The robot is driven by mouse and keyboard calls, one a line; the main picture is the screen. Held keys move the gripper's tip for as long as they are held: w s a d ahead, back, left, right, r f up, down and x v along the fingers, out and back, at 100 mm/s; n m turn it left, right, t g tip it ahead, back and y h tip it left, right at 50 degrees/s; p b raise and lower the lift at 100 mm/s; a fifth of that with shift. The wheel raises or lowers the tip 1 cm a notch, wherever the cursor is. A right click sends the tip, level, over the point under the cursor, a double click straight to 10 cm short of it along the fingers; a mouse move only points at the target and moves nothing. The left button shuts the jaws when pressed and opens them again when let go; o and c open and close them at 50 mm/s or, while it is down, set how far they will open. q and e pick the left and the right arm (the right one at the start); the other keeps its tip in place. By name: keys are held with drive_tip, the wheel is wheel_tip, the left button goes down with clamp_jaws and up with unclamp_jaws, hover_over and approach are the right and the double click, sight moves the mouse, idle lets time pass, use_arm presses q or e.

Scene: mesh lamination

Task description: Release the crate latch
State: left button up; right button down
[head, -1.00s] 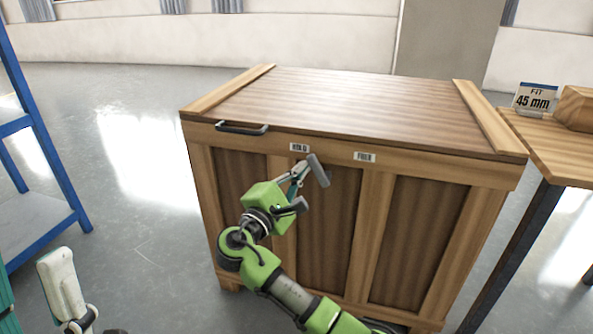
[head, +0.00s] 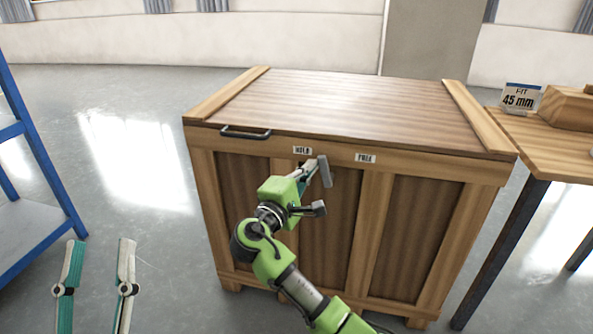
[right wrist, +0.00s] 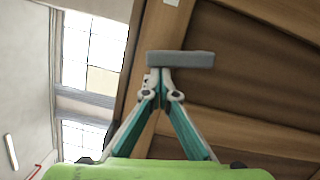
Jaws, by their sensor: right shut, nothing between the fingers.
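The wooden crate (head: 263,205) stands closed, its lid flat on top. On its front, a grey latch bar (head: 326,172) sits between the HOLD label (head: 303,150) and the FREE label (head: 365,158), its top end nearer HOLD. My right gripper (head: 313,168) is shut and empty, its fingertips at the bar's left side, seemingly touching it. In the right wrist view the shut fingertips (right wrist: 161,75) meet just below the grey bar (right wrist: 190,59); the exact contact is unclear. My left gripper (head: 100,243) is open and empty at the lower left, away from the crate.
A dark handle (head: 246,133) is on the lid's front edge at the left. A blue shelf rack (head: 60,190) stands left. A wooden table (head: 550,148) with a "FIT 45 mm" sign (head: 520,98) stands right. The floor left of the crate is clear.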

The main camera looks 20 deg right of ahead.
drive_tip(key=d+m+p, duration=0.1)
drive_tip(key=m, duration=0.1)
drive_tip(key=s+d+r+m+p, duration=0.1)
drive_tip(key=m, duration=0.1)
drive_tip(key=shift+s+r+g+y, duration=0.15)
drive_tip(key=shift+r+g+y, duration=0.05)
drive_tip(key=shift+g+y, duration=0.2)
use_arm(q)
wheel_tip(320, 180, down, 20)
drive_tip(key=w+a+g+y+p, duration=0.1)
drive_tip(key=a+g+y, duration=0.1)
drive_tip(key=g, duration=0.8)
drive_tip(key=shift+w+a+r+g+y+p, duration=0.2)
drive_tip(key=shift+g+y+p, duration=0.1)
drive_tip(key=shift+y, duration=0.5)
use_arm(e)
drive_tip(key=shift+s+d+m+y, duration=0.35)
drive_tip(key=shift+d+m, duration=0.25)
drive_tip(key=shift+m, duration=0.45)
drive_tip(key=shift+s+d+m+y, duration=0.25)
drive_tip(key=shift+s+d+m, duration=0.25)
drive_tip(key=shift+m, duration=0.55)
drive_tip(key=shift+w, duration=0.1)
